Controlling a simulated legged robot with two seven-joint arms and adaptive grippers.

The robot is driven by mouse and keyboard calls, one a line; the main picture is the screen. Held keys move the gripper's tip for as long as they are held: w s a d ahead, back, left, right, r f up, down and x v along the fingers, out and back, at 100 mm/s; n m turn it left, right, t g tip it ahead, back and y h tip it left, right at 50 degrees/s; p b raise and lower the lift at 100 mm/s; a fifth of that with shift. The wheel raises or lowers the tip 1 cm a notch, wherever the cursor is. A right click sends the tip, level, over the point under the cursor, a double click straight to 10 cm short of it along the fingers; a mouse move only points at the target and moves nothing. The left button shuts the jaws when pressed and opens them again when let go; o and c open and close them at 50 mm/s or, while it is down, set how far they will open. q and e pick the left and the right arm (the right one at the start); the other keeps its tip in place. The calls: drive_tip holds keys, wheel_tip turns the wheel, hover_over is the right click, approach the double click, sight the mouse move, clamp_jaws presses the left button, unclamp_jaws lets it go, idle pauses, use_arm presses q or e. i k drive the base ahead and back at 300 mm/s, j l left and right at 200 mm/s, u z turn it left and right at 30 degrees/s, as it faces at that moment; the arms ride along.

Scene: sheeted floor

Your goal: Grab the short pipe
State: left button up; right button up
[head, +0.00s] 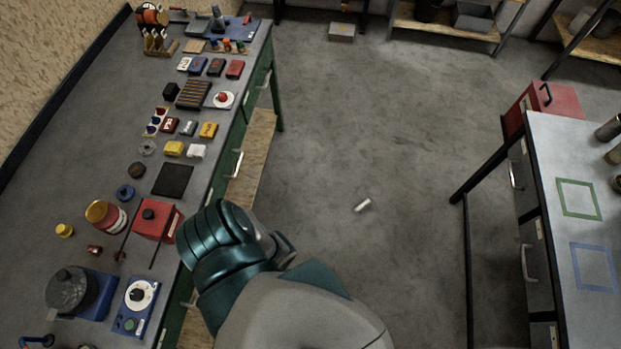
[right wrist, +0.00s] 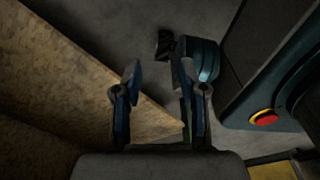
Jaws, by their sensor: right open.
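The short pipe (head: 362,205) is a small, pale, whitish cylinder lying on its side on the bare grey floor in the head view. It is tilted slightly, to the right of my teal arm. My right gripper (right wrist: 160,95) is in the right wrist view, with its two fingers spread and nothing between them. The pipe cannot be made out in that view. My left gripper cannot be made out in either view.
A long grey workbench (head: 96,190) full of tools and parts runs along the left. A second table (head: 578,160) with a red toolbox (head: 548,104) stands at the right. Shelves (head: 445,30) line the back. The floor around the pipe is clear. Wooden boards (right wrist: 75,85) are close to my right gripper.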

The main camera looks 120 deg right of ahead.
sight(366, 204)
drive_tip(key=z, duration=4.85)
